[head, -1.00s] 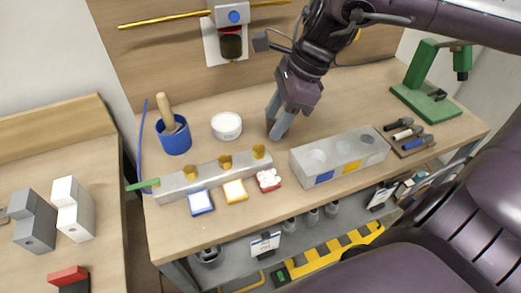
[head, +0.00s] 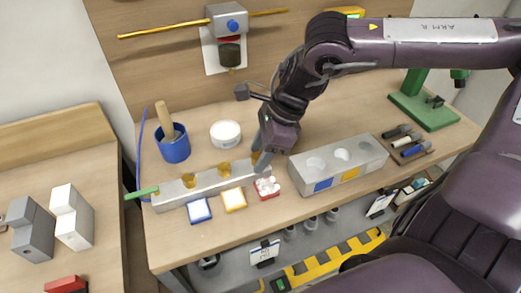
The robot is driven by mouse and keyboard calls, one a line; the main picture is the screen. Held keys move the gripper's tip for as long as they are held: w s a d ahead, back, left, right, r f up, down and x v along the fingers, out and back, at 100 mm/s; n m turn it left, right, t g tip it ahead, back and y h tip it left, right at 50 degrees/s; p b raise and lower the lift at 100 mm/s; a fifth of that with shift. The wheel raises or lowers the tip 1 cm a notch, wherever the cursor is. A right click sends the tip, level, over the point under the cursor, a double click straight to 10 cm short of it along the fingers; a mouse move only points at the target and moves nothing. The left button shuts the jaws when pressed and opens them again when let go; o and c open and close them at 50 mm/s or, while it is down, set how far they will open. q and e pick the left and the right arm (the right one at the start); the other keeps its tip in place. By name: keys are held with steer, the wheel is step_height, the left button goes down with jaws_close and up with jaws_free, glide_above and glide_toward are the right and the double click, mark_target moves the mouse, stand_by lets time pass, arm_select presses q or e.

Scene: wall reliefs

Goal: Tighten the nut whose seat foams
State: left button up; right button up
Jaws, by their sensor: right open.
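A grey bar (head: 170,197) on the workbench carries brass nuts: a left nut (head: 188,181), a middle nut (head: 224,169) and a right nut (head: 255,158). In front of them lie a blue-edged pad (head: 199,211), a yellow-edged pad (head: 234,200) and a red-edged pad (head: 267,188). White foam-like lumps sit on the red pad, below the right nut; the other two look flat. My right gripper (head: 262,163) is open, pointing down at the right nut and partly hiding it. I cannot tell whether the fingers touch it. My left gripper is not in view.
A blue pot (head: 174,151) with a wooden handle and a white bowl (head: 226,134) stand behind the bar. A grey block with round hollows (head: 374,155) is to the right. A green rod (head: 142,193) sticks out at the bar's left end. Tools (head: 408,143) lie far right.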

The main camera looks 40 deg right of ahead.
steer(key=c, duration=1)
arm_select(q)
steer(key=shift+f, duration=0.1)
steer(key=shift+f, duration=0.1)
arm_select(e)
steer(key=shift+f+m+t+b, duration=0.15)
steer(key=shift+m+t+b, duration=0.15)
steer(key=shift+m+b, duration=0.6)
steer(key=m, duration=0.1)
steer(key=m+h+b, duration=0.1)
steer(key=shift+s+a+m+t, duration=0.1)
steer(key=shift+s+m+t, duration=0.05)
steer(key=shift+m+t, duration=0.15)
steer(key=m+h+b, duration=0.1)
steer(key=m, duration=0.2)
steer(key=m+t+h+b, duration=0.1)
steer(key=m+b, duration=0.1)
steer(key=shift+a+m+b, duration=0.1)
steer(key=shift+m+b, duration=0.2)
steer(key=shift+m, duration=0.1)
arm_select(q)
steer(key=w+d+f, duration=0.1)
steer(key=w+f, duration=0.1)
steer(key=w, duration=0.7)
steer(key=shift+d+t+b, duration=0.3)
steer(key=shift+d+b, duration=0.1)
steer(key=shift+b, duration=0.05)
arm_select(e)
steer(key=shift+m+h, duration=0.5)
steer(key=shift+m, duration=0.4)
